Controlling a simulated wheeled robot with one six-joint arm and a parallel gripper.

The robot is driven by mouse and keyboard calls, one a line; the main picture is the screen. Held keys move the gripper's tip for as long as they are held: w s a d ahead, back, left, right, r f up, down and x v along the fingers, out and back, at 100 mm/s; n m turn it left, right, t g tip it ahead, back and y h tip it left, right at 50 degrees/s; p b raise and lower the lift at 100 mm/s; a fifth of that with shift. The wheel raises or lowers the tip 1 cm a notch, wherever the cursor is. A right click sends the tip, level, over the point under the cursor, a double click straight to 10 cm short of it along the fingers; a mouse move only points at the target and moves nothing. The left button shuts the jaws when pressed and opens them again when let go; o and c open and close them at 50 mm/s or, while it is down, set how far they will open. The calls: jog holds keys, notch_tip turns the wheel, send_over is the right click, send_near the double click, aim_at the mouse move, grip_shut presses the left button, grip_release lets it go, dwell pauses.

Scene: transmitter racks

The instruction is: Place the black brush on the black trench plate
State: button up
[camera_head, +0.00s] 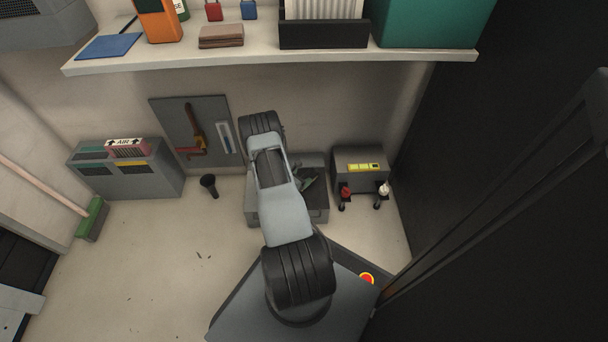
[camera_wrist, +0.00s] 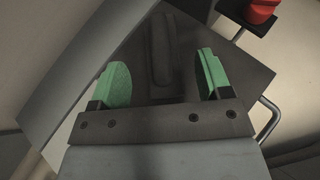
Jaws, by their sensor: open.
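My gripper (camera_wrist: 162,80) is open, its two green pads apart. In the wrist view a long dark bar with a rounded end (camera_wrist: 161,48) lies between the pads, with gaps on both sides. It could be the black brush or a raised handle; I cannot tell which. Below it is a flat dark plate (camera_wrist: 233,75), which may be the trench plate. In the head view my arm hides most of this spot. A grey box with a dark top (camera_head: 318,205) shows beside the arm, with a green pad above it.
A small grey unit with red and white knobs (camera_head: 360,167) stands right of the box. A black torch-like object (camera_head: 209,184) stands on the floor at left. A grey cabinet (camera_head: 125,172) and green-headed broom (camera_head: 92,218) are farther left. A loaded shelf (camera_head: 270,56) overhangs the back.

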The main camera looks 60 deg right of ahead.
jog(key=p+v, duration=0.3)
jog(key=v, duration=0.6)
jog(key=w+a+r+m+y, duration=0.1)
jog(key=a+r+m, duration=0.2)
jog(key=r, duration=0.4)
jog(key=w+a+r+m+g+y, duration=0.1)
jog(key=a+r+m, duration=0.2)
jog(key=r, duration=0.5)
jog(key=w+a+r+m+y, duration=0.1)
jog(key=a+r+m, duration=0.2)
jog(key=r, duration=0.4)
jog(key=s+a+r+m+t+y, duration=0.2)
jog(key=a+r+y, duration=0.1)
jog(key=a+r, duration=0.2)
jog(key=s+a+r+m+t+y, duration=0.2)
jog(key=a+r, duration=0.3)
jog(key=a, duration=0.5)
jog(key=s+a+r+m+t+y, duration=0.1)
jog(key=a+r+m+y, duration=0.2)
jog(key=a, duration=0.5)
jog(key=shift+s+a+r+t+y, duration=0.2)
jog(key=shift+s+r+t+y, duration=0.25)
jog(key=shift+r, duration=0.5)
